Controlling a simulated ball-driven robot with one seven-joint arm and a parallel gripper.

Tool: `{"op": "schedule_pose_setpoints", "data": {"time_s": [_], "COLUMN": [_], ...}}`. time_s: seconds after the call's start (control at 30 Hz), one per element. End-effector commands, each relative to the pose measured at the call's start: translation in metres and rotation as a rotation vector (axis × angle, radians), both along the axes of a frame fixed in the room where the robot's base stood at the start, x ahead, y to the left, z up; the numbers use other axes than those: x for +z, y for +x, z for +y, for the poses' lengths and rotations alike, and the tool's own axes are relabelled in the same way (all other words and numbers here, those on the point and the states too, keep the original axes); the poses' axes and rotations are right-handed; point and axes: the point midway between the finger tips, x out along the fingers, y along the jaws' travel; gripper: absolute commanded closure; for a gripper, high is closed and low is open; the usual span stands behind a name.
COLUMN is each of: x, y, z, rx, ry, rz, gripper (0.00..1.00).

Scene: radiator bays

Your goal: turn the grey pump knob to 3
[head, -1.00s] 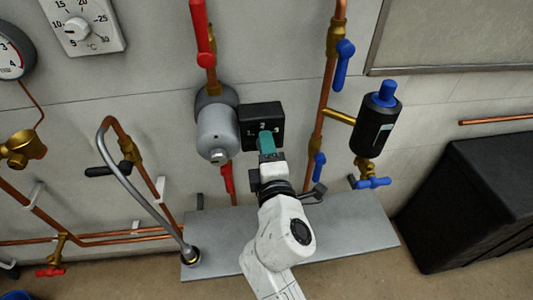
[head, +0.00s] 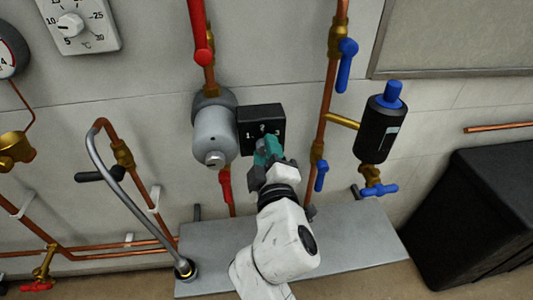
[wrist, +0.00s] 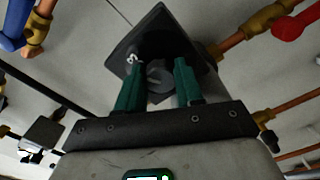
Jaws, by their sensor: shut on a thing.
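The grey pump (head: 214,132) is on the wall, with a black control box (head: 248,115) at its right. The box face carries the numbers 1, 2 and 3. My gripper (head: 266,150) is at the lower part of that face, and its teal fingers hide most of the knob. The 3 shows beside the left finger there. I cannot tell which number the knob points to.
A red-handled valve (head: 203,50) is above the pump and a blue-handled valve (head: 346,65) is to the right. A black cylinder (head: 376,130) hangs further right. A grey shelf (head: 345,245) is below, and a bent hose (head: 135,215) rises at left.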

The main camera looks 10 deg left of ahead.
Motion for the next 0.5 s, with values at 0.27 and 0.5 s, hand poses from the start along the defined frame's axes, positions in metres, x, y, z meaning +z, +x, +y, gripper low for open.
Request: {"op": "schedule_pose_setpoints", "data": {"time_s": [0.27, 0.5], "x": [-0.0030, -0.0026], "y": [0.0004, 0.0002], "z": [-0.0014, -0.0011], "rx": [-0.004, -0.003], "ry": [0.002, 0.001], "rz": [0.008, 0.006], "gripper": [0.94, 0.51]}}
